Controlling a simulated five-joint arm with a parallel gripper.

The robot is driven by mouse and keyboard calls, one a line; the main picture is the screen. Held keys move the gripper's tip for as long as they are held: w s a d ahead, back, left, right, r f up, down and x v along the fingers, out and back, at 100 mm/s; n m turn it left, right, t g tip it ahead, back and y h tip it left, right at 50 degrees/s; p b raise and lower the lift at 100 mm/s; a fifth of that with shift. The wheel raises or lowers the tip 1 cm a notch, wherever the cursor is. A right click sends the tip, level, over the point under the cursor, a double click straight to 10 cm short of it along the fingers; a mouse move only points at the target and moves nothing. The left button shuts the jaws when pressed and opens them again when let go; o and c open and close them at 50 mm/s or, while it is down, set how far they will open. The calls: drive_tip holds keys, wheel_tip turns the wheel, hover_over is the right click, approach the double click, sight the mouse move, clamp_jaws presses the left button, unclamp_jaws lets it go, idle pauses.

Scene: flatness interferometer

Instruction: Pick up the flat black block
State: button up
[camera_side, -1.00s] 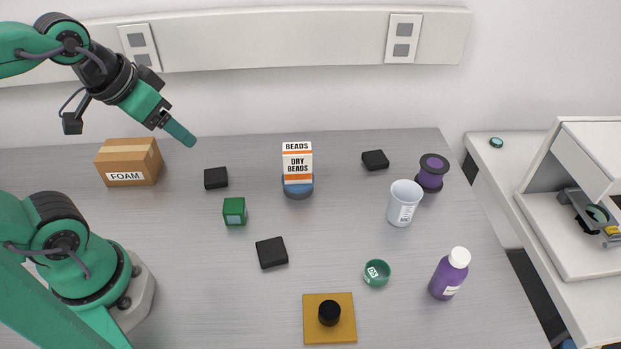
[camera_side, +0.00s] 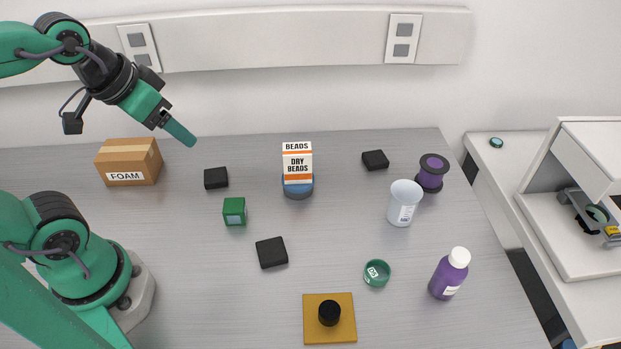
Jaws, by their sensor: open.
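Three flat black blocks lie on the grey table: one front centre (camera_side: 271,252), one at the back left (camera_side: 216,178) and one at the back right (camera_side: 375,160). They look alike, with the front one appearing largest. A black round piece (camera_side: 329,312) sits on a tan square plate (camera_side: 316,336) at the front. My gripper (camera_side: 181,133) is raised at the upper left, above and behind the back left block, and touches nothing. From this side its fingers overlap, so the gap between them is hidden. I see nothing held.
A foam carton (camera_side: 128,163), green cube (camera_side: 234,212), dry beads box (camera_side: 297,164), white cup (camera_side: 403,203), purple spool (camera_side: 431,173), green round dish (camera_side: 376,272) and purple bottle (camera_side: 449,274) stand around the blocks. A white instrument (camera_side: 590,150) is at right. The front left-centre table is clear.

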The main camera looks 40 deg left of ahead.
idle(0.4)
drive_tip(key=shift+o, duration=0.9)
drive_tip(key=w+d+f+m+g, duration=0.1)
drive_tip(key=w+d+f+m, duration=0.1)
drive_tip(key=d+f, duration=0.3)
drive_tip(key=w+d+f+m+g, duration=0.1)
drive_tip(key=d+f+m+g, duration=0.1)
drive_tip(key=d+f, duration=0.3)
drive_tip(key=w+d+f+m+g, duration=0.2)
drive_tip(key=d+f, duration=0.3)
drive_tip(key=f, duration=0.1)
drive_tip(key=shift+w+d, duration=0.1)
drive_tip(key=shift+w, duration=0.2)
drive_tip(key=shift+d+f+g, duration=0.2)
drive_tip(key=shift+f+g, duration=0.05)
drive_tip(key=shift+g, duration=0.05)
